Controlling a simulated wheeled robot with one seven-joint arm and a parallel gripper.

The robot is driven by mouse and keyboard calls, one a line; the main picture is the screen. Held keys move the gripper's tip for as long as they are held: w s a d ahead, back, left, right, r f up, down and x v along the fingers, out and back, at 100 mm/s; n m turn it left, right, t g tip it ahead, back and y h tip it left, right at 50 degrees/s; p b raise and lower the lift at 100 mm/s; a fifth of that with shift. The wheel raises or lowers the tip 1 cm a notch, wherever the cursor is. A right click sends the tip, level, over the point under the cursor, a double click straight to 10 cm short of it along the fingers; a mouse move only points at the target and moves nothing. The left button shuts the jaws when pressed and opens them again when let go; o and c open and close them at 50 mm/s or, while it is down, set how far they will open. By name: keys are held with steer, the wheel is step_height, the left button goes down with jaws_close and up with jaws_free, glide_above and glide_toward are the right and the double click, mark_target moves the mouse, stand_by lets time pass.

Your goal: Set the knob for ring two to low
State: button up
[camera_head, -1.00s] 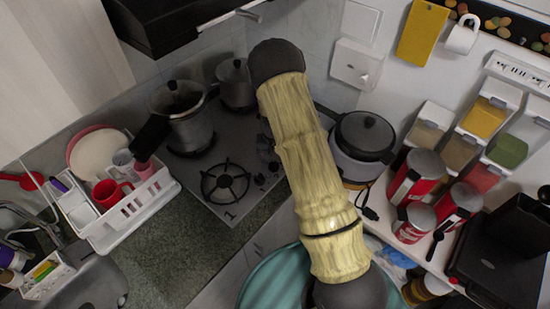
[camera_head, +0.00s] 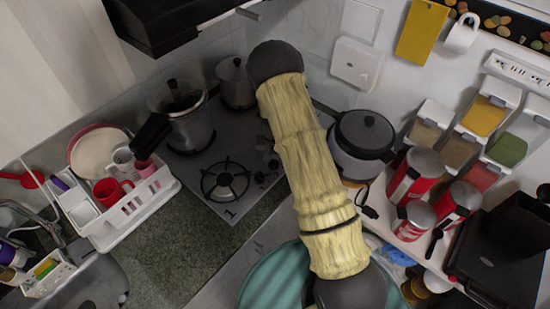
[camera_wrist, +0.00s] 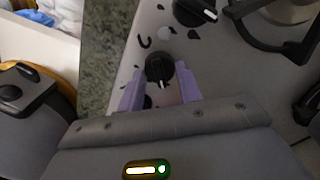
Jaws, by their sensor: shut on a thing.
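The stove top (camera_head: 205,172) is a grey hob with several burners; some black knobs (camera_head: 263,143) show at its right side, partly behind my arm. In the wrist view, my gripper (camera_wrist: 161,78) has its two purple fingers on either side of a black round knob (camera_wrist: 159,66) and is shut on it. A pale pointer mark on this knob faces down the picture, toward my gripper. Another black knob (camera_wrist: 194,12) with a white mark is at the top. I cannot read which ring the held knob serves.
Pots stand on the rear burners, including a glass-sided pot (camera_head: 184,112) and a moka pot (camera_head: 236,82). A lidded cooker (camera_head: 363,140) is right of my arm. A white dish rack (camera_head: 135,208) is at the left, and red canisters (camera_head: 417,172) are at the right.

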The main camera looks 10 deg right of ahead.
steer(key=shift+m, duration=0.6)
steer(key=m+b, duration=0.1)
steer(key=m, duration=0.1)
steer(key=shift+m, duration=0.4)
steer(key=m, duration=0.5)
steer(key=shift+a+m+b, duration=0.1)
steer(key=shift+m+b, duration=0.2)
steer(key=shift+b, duration=0.1)
steer(key=m, duration=0.5)
steer(key=shift+r+p, duration=0.15)
steer(key=shift+p, duration=0.2)
steer(key=m+p, duration=0.1)
steer(key=m, duration=0.4)
steer(key=shift+w+a, duration=0.1)
steer(key=shift+w, duration=0.05)
steer(key=o, duration=1)
